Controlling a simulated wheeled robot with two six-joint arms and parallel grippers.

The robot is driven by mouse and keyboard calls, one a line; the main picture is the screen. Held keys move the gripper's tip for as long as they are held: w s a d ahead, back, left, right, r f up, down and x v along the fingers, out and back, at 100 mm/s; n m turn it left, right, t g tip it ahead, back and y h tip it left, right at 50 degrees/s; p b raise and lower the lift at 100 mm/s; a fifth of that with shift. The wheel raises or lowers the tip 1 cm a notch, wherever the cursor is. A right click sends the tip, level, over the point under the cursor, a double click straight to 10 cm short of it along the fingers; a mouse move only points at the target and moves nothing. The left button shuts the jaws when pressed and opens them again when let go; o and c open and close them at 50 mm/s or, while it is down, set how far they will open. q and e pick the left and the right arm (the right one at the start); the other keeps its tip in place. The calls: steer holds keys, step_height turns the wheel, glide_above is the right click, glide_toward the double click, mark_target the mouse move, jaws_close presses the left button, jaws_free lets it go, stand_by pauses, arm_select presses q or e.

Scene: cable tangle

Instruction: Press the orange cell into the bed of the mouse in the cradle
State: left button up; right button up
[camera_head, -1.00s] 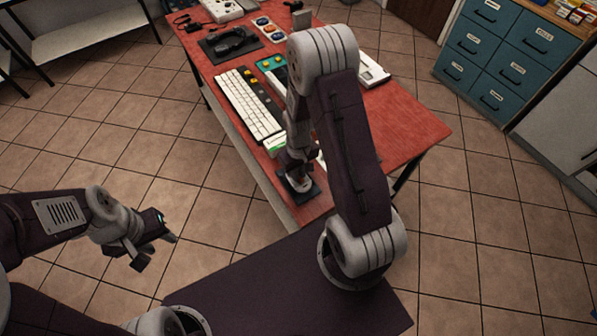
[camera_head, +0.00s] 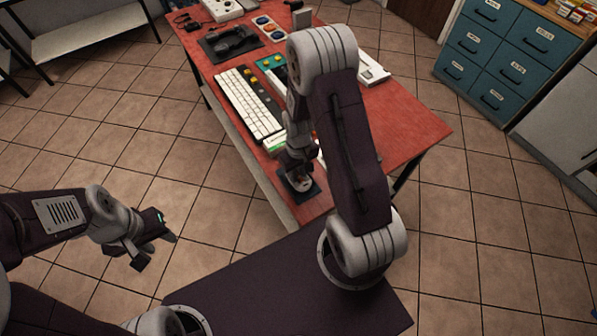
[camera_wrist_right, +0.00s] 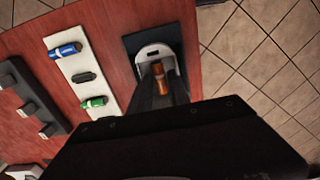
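The mouse (camera_wrist_right: 153,52) is white and sits in a dark cradle (camera_wrist_right: 133,43), shown at the top middle of the right wrist view. In the head view the cradle (camera_head: 311,194) is near the table's front corner. The orange cell (camera_wrist_right: 161,80) lies between the dark fingers of my right gripper (camera_wrist_right: 161,88), which flank it closely and appear shut on it. Its far end overlaps the mouse's opening; how deep it sits in the bed I cannot tell. My left gripper (camera_head: 150,248) is empty with fingers apart, over the floor left of the table.
A white strip (camera_wrist_right: 83,73) holds a blue cell (camera_wrist_right: 66,50), a dark slot and a green cell (camera_wrist_right: 94,102), left of the cradle. A keyboard (camera_head: 248,104) and other devices stand farther back on the red table (camera_head: 400,125). The table's edge is close to the cradle.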

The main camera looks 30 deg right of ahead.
steer(key=shift+r+p, duration=1.6)
steer(key=shift+r, duration=0.15)
steer(key=o, duration=0.6)
steer(key=shift+c, duration=0.2)
step_height(320, 180, up, 5)
steer(key=p, duration=0.4)
